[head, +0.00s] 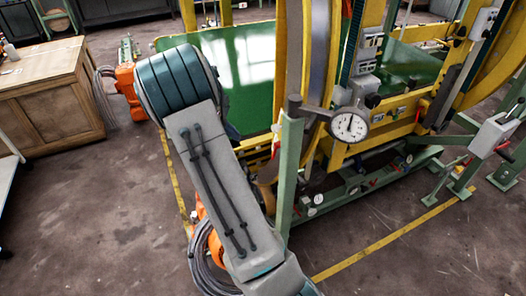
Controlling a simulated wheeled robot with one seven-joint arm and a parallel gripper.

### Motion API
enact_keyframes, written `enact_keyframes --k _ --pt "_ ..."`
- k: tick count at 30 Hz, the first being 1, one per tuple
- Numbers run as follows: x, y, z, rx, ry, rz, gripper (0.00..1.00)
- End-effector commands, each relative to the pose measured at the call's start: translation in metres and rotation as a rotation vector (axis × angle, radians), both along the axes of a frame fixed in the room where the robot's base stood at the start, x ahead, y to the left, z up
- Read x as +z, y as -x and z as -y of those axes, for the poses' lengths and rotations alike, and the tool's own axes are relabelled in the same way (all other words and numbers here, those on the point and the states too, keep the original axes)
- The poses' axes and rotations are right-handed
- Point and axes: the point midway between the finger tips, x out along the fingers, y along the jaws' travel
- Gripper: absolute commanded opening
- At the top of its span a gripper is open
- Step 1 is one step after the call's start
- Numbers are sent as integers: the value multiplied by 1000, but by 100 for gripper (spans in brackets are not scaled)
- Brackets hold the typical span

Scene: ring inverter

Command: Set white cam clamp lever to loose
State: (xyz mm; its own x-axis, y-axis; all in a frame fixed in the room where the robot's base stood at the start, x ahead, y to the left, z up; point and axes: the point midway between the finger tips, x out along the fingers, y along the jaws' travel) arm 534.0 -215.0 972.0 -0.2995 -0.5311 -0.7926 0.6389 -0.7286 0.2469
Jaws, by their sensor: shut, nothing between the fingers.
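I cannot single out a white cam clamp lever for certain in the head view. A small white part (318,198) sits on the low green rail (345,199), too small to read its shape or setting. Small red levers show on the same rail (355,190) and on the yellow frame (421,109). My arm, grey and teal, crosses the left middle and runs out at the bottom edge. My gripper is not in the picture, so its place relative to any lever does not show.
A round dial gauge (349,125) is mounted beside a green upright post (288,175). The yellow ring frame (308,60) stands behind it. A green stand with a pale grey box (493,137) is at right. A wooden cabinet (45,95) is at left. Floor at bottom right is clear.

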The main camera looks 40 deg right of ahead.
Motion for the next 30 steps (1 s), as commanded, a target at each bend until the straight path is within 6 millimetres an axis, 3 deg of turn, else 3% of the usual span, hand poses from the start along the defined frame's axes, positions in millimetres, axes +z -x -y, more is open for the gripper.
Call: enact_keyframes --k 14,21,30 --pt "-73 30 50 -4 0 -4 0" --pt "-78 52 71 -2 0 -1 0" --pt "-81 57 77 -1 0 0 0"
